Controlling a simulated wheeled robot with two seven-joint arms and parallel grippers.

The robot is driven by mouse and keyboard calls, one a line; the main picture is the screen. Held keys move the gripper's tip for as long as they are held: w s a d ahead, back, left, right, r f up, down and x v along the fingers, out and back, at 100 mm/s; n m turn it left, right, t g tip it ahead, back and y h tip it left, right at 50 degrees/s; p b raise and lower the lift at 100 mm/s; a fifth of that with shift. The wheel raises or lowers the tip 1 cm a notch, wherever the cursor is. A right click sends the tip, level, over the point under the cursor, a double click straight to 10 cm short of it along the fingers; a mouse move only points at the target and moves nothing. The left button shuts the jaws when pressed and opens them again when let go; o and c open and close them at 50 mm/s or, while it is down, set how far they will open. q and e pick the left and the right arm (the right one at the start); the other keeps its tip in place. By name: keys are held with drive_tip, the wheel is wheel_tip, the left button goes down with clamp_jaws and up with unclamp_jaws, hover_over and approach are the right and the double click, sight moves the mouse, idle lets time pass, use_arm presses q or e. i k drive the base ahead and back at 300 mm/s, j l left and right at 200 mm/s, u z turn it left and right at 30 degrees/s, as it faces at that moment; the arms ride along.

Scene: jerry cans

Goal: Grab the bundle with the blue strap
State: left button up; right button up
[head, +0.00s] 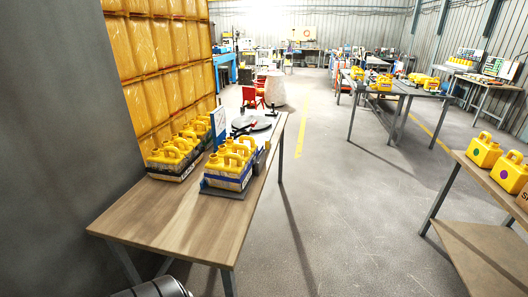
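On the wooden table (150,222) at the left, a bundle of yellow jerry cans with a blue strap (229,171) stands upright on a dark grey base near the right edge. To its left stands another bundle of yellow jerry cans (172,159), with a dark band low around it. The blue strap shows across the front and side of the right bundle; its far side is hidden. Neither of my grippers is in view, and nothing touches the bundles.
The table's front is clear. A grey wall (70,110) borders the left. Open floor (340,190) lies to the right, before another table with yellow cans (484,150).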

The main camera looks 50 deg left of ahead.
sight(230, 168)
drive_tip(key=i+u, duration=0.25)
drive_tip(key=i, duration=0.2)
drive_tip(key=i+l+u, duration=0.1)
drive_tip(key=i+u, duration=0.2)
drive_tip(key=i, duration=0.15)
drive_tip(key=i+l+u, duration=0.25)
drive_tip(key=i, duration=0.2)
drive_tip(key=j, duration=0.05)
